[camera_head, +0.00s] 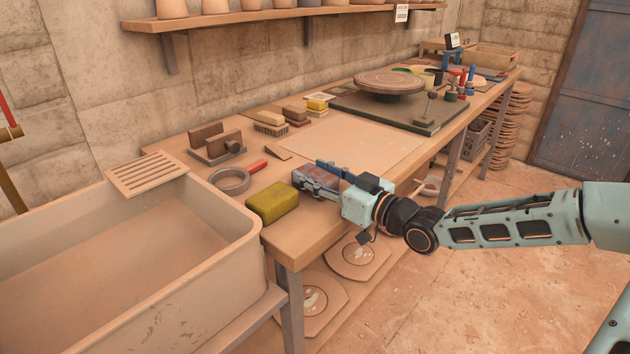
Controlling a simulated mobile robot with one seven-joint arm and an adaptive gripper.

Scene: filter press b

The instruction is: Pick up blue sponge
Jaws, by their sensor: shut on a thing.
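The blue sponge (312,177) appears as a blue-grey block with brownish stains near the front edge of the workbench. My gripper (322,182) reaches in from the right and is shut on it. The gripper's fingers and wrist hide part of the block, so its full outline is unclear. I cannot tell whether its underside touches the bench top. A yellow-green sponge (272,203) lies on the bench just left of my gripper, apart from it.
A basin (236,252) stands at the left, against the workbench (300,237). A grey ring (231,181) and a red-handled tool (257,166) lie behind the yellow-green sponge. A pale board (352,141) lies behind my gripper. A potter's wheel (389,82) stands farther back.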

